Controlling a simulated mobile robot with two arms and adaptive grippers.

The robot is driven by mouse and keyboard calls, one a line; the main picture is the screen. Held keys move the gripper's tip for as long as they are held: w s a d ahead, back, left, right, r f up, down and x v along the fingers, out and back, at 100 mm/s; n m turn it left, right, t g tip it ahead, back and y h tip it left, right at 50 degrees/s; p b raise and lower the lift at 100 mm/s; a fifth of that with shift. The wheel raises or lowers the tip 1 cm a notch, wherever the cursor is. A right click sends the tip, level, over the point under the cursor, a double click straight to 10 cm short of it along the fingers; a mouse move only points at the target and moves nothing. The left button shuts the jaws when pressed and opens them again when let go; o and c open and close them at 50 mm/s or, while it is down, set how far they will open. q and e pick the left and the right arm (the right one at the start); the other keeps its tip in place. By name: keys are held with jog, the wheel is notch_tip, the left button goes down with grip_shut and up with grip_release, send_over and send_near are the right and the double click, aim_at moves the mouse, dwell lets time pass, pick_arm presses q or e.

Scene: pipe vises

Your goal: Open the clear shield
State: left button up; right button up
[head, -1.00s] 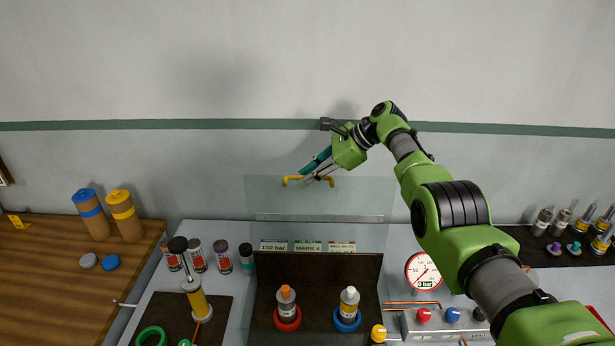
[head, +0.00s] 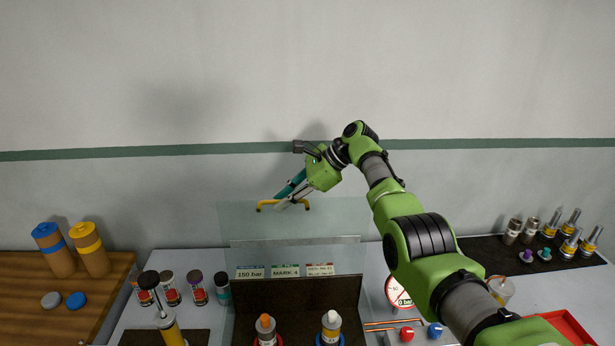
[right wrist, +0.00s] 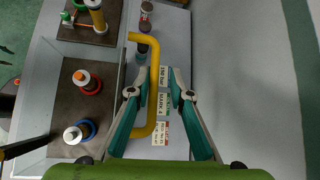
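The clear shield (head: 340,222) is a see-through pane standing raised behind the dark bay with the bottles. A yellow bar handle (head: 268,207) runs along its upper part. My right gripper (head: 281,203) is at this handle, with teal and grey fingers. In the right wrist view, the fingers (right wrist: 160,80) are spread apart, and the yellow handle (right wrist: 154,70) passes between or just beneath them, nearer the left finger. I cannot tell whether they touch it. My left gripper is not in view.
An orange-capped bottle (head: 265,328) and a white-capped bottle (head: 331,325) stand below the shield. A gauge (head: 397,291) is to the right, partly behind my right arm. Yellow and blue-topped cylinders (head: 90,250) stand on the wooden bench at left. The wall behind is bare.

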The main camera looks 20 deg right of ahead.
jog(key=v, duration=1.2)
jog(key=shift+s, duration=0.1)
